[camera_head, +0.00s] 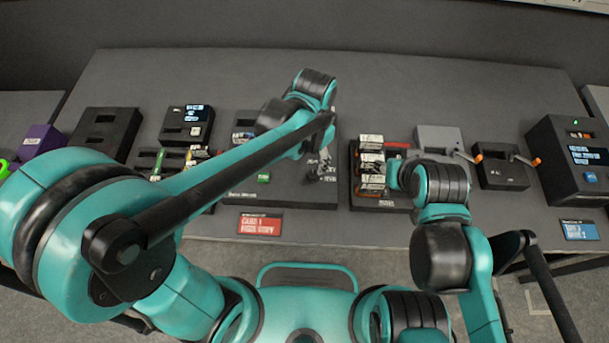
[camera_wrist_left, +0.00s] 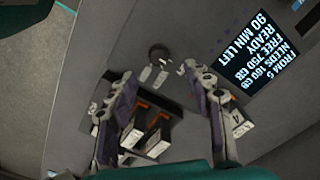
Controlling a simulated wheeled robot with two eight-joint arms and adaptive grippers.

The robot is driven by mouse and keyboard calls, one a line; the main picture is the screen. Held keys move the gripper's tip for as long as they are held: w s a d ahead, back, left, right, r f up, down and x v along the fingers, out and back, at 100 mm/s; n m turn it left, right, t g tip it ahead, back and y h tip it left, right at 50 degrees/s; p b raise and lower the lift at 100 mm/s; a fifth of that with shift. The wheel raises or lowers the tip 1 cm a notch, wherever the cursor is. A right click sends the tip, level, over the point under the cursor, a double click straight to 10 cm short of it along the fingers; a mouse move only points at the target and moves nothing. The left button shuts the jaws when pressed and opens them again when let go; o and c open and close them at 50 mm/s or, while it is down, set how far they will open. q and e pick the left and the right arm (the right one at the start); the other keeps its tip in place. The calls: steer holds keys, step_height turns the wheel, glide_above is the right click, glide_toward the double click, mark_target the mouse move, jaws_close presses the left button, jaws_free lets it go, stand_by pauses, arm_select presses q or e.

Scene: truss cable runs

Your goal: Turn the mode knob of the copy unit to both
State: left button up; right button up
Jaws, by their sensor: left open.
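The copy unit (camera_head: 240,190) is a dark box at the middle of the bench, with a green button on top; my left arm crosses over it. In the left wrist view its grey top (camera_wrist_left: 200,30) carries a lit screen (camera_wrist_left: 262,55) and a round black mode knob (camera_wrist_left: 158,53). Small pale labels lie beside the knob; I cannot read them or tell its setting. My left gripper (camera_wrist_left: 158,76) is open, its fingertips on either side of the knob's near side, with no clear contact. It also shows over the unit's right part (camera_head: 323,168).
In the left wrist view, a slot with several cards (camera_wrist_left: 150,133) lies between my fingers. A tray of cards (camera_head: 370,150) stands right of the unit. Boxes with orange-tipped levers (camera_head: 500,165) and a screen unit (camera_head: 570,160) stand further right.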

mark_target(313, 174)
arm_select(q)
steer(key=shift+d+f, duration=0.15)
steer(key=shift+f, duration=0.3)
step_height(313, 174, down, 7)
steer(key=b, duration=0.3)
steer(key=shift+f, duration=0.1)
steer(key=c, duration=1.2)
